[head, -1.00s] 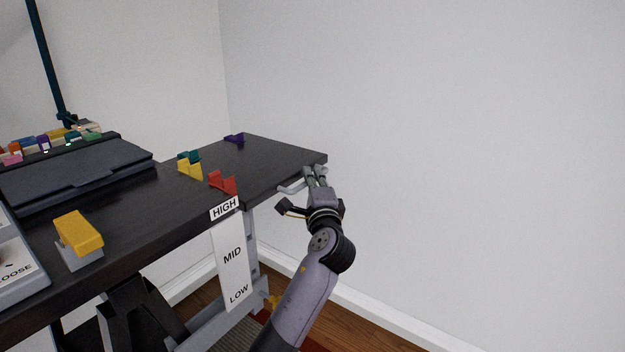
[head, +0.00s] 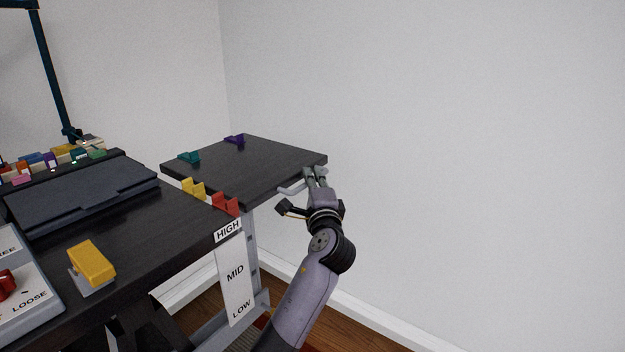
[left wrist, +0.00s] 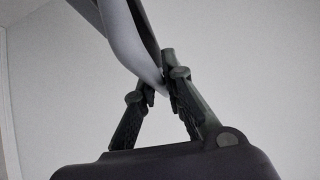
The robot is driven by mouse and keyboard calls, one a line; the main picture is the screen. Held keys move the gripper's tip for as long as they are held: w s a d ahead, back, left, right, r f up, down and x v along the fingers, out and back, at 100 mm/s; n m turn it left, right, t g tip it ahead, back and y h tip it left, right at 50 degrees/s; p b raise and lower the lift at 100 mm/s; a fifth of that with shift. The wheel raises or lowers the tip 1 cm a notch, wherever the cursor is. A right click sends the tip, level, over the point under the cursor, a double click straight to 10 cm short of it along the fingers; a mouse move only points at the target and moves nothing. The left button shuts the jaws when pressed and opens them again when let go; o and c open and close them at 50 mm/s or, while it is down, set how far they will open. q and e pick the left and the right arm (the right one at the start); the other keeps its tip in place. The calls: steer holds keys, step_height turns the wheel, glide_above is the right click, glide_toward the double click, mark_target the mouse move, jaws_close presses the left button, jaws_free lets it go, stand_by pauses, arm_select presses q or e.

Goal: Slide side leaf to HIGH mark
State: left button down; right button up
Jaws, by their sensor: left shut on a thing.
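The side leaf (head: 265,158) is the dark desk section at the far right, with its near-left edge face showing above the main desktop. A label strip with HIGH (head: 228,230), MID (head: 235,272) and LOW (head: 241,309) hangs at the desk's corner; I cannot tell exactly which mark the leaf lines up with. My left gripper (head: 313,174) is shut on the pale handle (head: 291,189) at the leaf's outer edge. In the left wrist view the fingers (left wrist: 160,92) close around the pale curved handle (left wrist: 130,45). My right gripper is not in view.
Teal (head: 189,157) and purple (head: 235,139) holders sit on the leaf. Yellow (head: 193,188) and red (head: 226,204) holders stand near the main desktop's (head: 150,225) edge. A yellow stapler (head: 92,263) and a panel with a red knob (head: 8,283) are at left. A wall stands behind.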

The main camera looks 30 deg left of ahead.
arm_select(q)
steer(key=shift+r, duration=0.35)
steer(key=c, duration=1.7)
jaws_free()
steer(key=shift+f, duration=0.1)
steer(key=shift+s+d+f, duration=0.1)
steer(key=shift+s, duration=0.05)
steer(key=v, duration=1.1)
steer(key=shift+s+d+f, duration=0.1)
steer(key=shift+s+d, duration=0.1)
steer(key=shift+s, duration=0.05)
